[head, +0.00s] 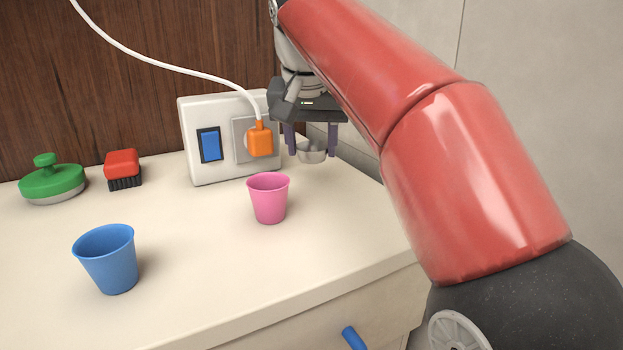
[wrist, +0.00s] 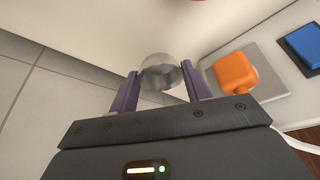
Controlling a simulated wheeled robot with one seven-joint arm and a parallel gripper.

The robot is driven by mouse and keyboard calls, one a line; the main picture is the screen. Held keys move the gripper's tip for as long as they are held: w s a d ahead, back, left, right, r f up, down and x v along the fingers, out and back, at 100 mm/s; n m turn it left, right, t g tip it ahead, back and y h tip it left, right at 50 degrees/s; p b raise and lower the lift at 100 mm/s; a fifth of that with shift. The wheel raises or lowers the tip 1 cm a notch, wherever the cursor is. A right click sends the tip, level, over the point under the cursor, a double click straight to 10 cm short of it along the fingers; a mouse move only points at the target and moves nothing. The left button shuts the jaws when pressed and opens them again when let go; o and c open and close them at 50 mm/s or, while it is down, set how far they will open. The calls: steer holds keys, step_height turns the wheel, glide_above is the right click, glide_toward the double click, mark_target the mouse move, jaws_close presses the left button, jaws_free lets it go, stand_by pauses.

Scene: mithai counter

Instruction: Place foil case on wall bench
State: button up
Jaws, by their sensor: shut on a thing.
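The foil case (head: 312,155) is a small silvery cup at the back right of the pale wall bench (head: 190,240). My gripper (head: 311,142) points down with its two purple fingers on either side of the case and is shut on it. In the wrist view the foil case (wrist: 161,73) sits between the fingertips of my gripper (wrist: 160,69), its far side showing past them. The case is near the bench's right edge; I cannot tell whether its base touches the top.
A pink cup (head: 269,200) and a blue cup (head: 108,262) stand on the bench. A white socket box (head: 195,165) with an orange plug (head: 260,140) and white cable is close left of my gripper. A red brush (head: 122,165) and green-handled press (head: 52,182) lie back left.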

mark_target(311, 162)
steer(key=shift+f+b, duration=0.35)
steer(key=shift+f, duration=2.25)
steer(key=shift+f, duration=0.2)
steer(key=o, duration=0.9)
steer(key=shift+o, duration=0.2)
